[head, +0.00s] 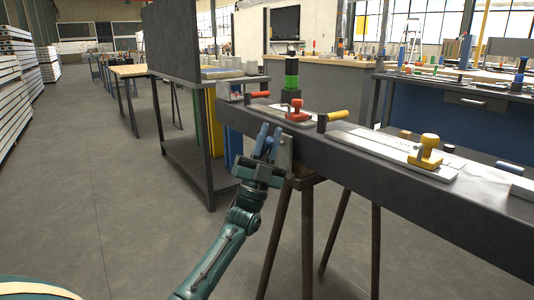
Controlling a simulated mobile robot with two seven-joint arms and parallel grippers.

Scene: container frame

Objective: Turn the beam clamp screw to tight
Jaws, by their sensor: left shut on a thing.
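The long dark beam (405,193) runs from the middle to the lower right, resting on a trestle. A grey metal clamp piece (286,153) sits at the beam's near side, close to its far end. My left gripper (268,142) is at this clamp, its blue-grey fingers pointing up and closed on the clamp screw. The fingers hide the screw, so its turn position cannot be read. My right gripper is not in view.
On the beam top are a red-knobbed fixture (297,109), a yellow handle (334,117) and a yellow-knobbed fixture (427,150). A dark shelf table (184,148) stands behind my left gripper. The floor at left (90,200) is clear.

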